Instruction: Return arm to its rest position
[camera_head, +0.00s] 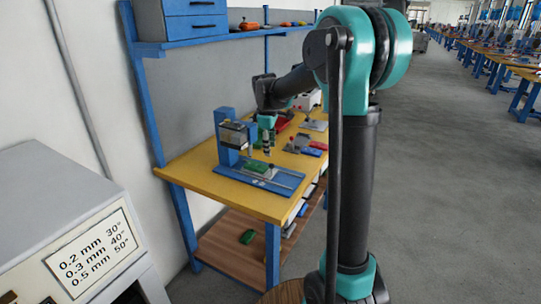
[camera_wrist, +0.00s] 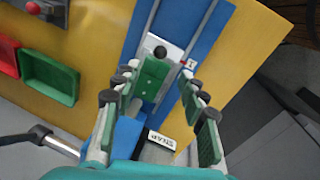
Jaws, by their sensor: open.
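My gripper (camera_wrist: 158,84) is open, with its green-padded fingers spread to left and right in the wrist view. In the head view, my gripper (camera_head: 267,142) hangs above the blue weld fixture (camera_head: 230,166) on the yellow bench. A green part (camera_wrist: 152,74) lies on the fixture and appears between the fingers in the wrist view; the green part (camera_head: 257,166) also shows below my gripper in the head view. The fingers look apart from it. My arm reaches out over the bench.
The fixture's upright press head (camera_head: 234,134) stands just left of my gripper. A green tray (camera_wrist: 50,77) and a red tray (camera_wrist: 8,52) lie on the bench. A blue shelf (camera_head: 215,38) runs above it. Open grey floor (camera_head: 440,190) lies to the right.

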